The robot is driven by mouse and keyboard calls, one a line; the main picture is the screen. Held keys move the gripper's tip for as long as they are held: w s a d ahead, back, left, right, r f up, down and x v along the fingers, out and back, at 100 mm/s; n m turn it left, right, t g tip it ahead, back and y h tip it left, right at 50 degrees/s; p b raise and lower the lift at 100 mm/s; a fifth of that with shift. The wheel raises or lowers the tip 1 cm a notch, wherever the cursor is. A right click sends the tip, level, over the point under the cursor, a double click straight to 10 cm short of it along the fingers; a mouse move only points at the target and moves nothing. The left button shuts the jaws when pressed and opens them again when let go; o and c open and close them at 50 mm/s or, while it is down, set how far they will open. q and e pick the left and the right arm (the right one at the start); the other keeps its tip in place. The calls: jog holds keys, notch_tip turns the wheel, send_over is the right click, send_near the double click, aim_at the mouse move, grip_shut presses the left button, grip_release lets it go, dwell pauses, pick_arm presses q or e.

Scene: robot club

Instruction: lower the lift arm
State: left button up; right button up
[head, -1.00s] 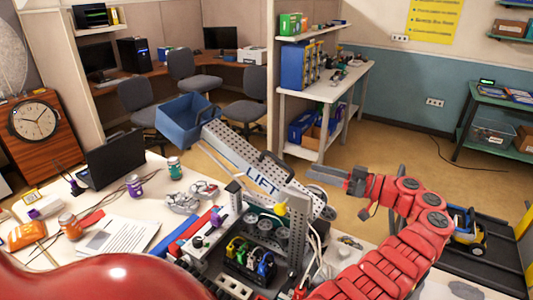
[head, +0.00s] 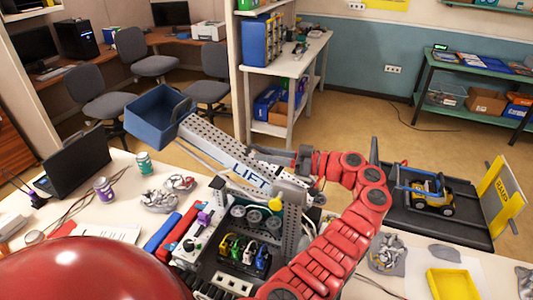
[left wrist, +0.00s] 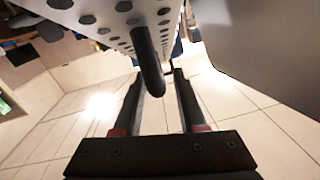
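The lift arm (head: 215,150) is a grey perforated beam marked LIFT, slanting up to the left from the mechanism on the table. A blue bucket (head: 150,122) is at its far upper end. My left gripper (head: 285,157) reaches the beam from the right, beside its upper face. In the left wrist view, the beam (left wrist: 110,22) is overhead and its black handle (left wrist: 149,65) comes down between the fingertips of the left gripper (left wrist: 158,75). The fingers are apart, with a gap visible beside the handle. My right gripper is not in view.
The mechanism (head: 245,240) holds gears and coloured plugs. A laptop (head: 75,160), jars and cables lie on the left of the table. A yellow tray (head: 453,284) is at the front right. A toy loader (head: 432,192) stands on a dark platform beyond.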

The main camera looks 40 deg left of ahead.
pick_arm(q)
grip_shut()
dwell(1.2)
